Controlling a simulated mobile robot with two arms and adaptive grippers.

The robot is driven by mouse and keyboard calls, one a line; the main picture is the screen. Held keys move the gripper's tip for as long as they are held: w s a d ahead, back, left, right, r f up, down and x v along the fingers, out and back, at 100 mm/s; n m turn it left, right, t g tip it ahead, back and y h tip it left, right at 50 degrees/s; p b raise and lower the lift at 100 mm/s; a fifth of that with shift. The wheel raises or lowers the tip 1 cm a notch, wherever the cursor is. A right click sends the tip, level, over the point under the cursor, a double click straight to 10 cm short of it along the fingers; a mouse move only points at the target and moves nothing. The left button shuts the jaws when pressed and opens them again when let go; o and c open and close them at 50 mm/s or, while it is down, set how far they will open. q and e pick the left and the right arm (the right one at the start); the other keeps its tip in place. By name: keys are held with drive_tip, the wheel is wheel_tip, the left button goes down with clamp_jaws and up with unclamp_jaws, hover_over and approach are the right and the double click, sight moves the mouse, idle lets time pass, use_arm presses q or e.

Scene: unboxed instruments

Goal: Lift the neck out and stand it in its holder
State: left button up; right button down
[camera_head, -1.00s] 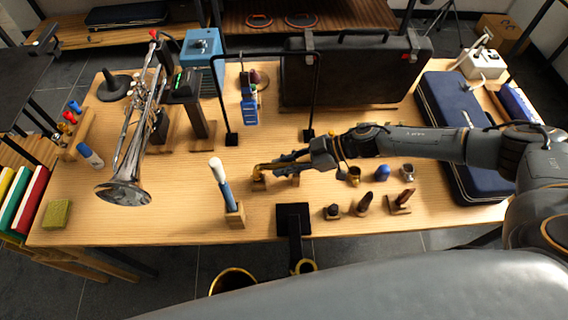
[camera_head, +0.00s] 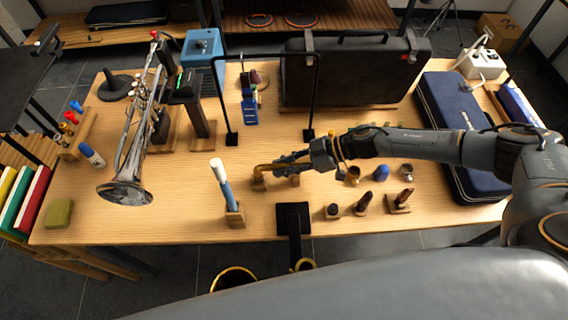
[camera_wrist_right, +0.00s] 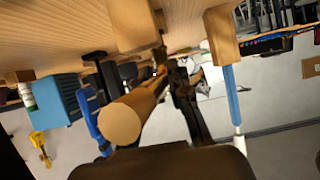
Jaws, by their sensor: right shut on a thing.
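The neck (camera_head: 262,170) is a small curved brass tube near the middle of the table. My right gripper (camera_head: 285,161) is shut on it, reaching in from the right with its fingers pointing left. In the right wrist view a tan, cork-like round end (camera_wrist_right: 120,123) lies close to the camera, beside the dark fingers (camera_wrist_right: 185,95). A small wooden block (camera_head: 258,186) sits just under the neck's left end, and another (camera_head: 294,181) under the gripper. I cannot tell whether the neck touches them, or which is its holder. My left gripper is not in view.
A blue rod with a white top (camera_head: 221,180) stands in a wooden block close left. A black frame (camera_head: 318,95) rises behind. Brass and dark small pieces stand right, below my right arm. A trumpet (camera_head: 128,170) stands left. The table between the trumpet and blue rod is mostly clear.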

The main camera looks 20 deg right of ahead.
drive_tip(key=shift+f, duration=0.45)
idle(0.6)
idle(0.4)
drive_tip(key=shift+p, duration=0.5)
drive_tip(key=shift+f+b, duration=0.35)
drive_tip(key=shift+f, duration=0.2)
idle(0.7)
drive_tip(key=c, duration=1.2)
unclamp_jaws()
drive_tip(key=shift+o, duration=0.2)
drive_tip(key=shift+d, duration=0.15)
drive_tip(key=v, duration=1.1)
drive_tip(key=shift+d+r, duration=0.3)
